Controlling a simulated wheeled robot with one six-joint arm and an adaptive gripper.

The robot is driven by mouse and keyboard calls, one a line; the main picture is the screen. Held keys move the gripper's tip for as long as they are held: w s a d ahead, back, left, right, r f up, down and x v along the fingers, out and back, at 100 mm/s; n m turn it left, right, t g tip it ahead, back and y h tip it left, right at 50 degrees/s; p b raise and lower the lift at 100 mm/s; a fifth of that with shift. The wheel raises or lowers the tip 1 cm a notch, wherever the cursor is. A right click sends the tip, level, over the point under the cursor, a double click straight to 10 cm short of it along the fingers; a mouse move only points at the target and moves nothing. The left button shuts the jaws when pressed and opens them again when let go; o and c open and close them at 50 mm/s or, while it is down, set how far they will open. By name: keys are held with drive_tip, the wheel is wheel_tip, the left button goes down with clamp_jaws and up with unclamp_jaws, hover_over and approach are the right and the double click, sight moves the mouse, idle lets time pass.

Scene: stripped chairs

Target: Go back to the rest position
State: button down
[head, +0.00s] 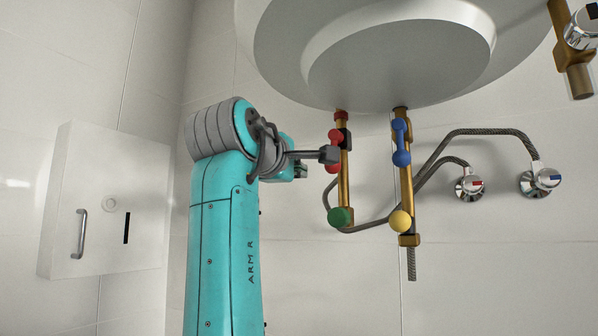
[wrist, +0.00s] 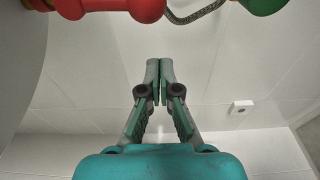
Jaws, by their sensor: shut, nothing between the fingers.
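My gripper (wrist: 159,68) points up the middle of the wrist view, its two fingertips together with nothing between them. In the head view my gripper (head: 328,155) is at the end of my teal arm, close to the left brass pipe (head: 344,185) under the basin. A red handle (head: 334,150) on that pipe is partly hidden by a fingertip; I cannot tell whether they touch. In the wrist view the red handle (wrist: 145,8) lies at the top edge, apart from the fingertips.
The white basin (head: 400,60) hangs above and to the right. A right brass pipe (head: 407,190) carries a blue handle (head: 401,143) and a yellow knob (head: 400,221). A green knob (head: 340,217) is low on the left pipe. A white wall box (head: 107,200) is at left.

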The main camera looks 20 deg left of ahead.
drive_tip(key=s, duration=0.7)
drive_tip(key=shift+s, duration=0.3)
